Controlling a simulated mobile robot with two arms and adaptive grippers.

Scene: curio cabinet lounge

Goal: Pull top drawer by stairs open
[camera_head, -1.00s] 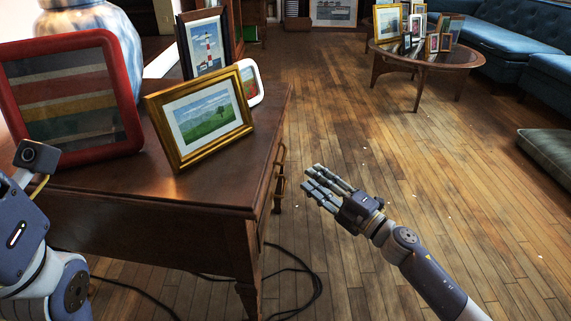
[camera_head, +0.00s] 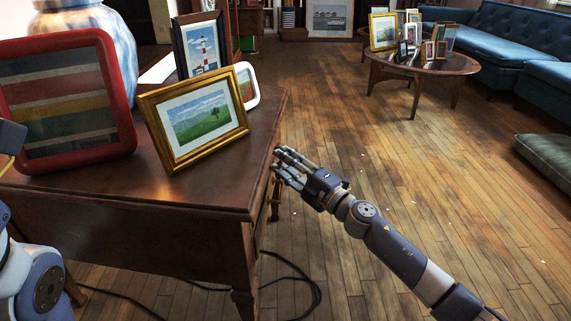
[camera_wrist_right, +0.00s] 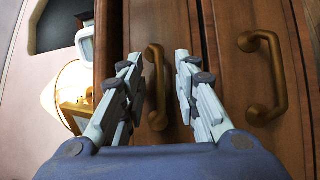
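The dark wooden desk (camera_head: 110,215) stands at left in the head view, its drawer side facing right. In the right wrist view two drawer fronts show side by side. The drawer front nearest the desk top has a brass handle (camera_wrist_right: 157,115), and the other front has a second brass handle (camera_wrist_right: 270,75). Both drawers look shut. My right gripper (camera_head: 280,165) is at the desk's drawer side; its fingers (camera_wrist_right: 157,68) are open, one on each side of the first handle. I cannot tell if they touch it. Only my left arm shows at the left edge.
On the desk stand a gold-framed picture (camera_head: 160,140), a red-framed picture (camera_head: 122,100), a lighthouse picture (camera_head: 180,45) and a blue-white vase (camera_head: 115,40). Black cables (camera_head: 300,275) lie by the desk leg. The floor to the right is clear up to a round table (camera_head: 440,65).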

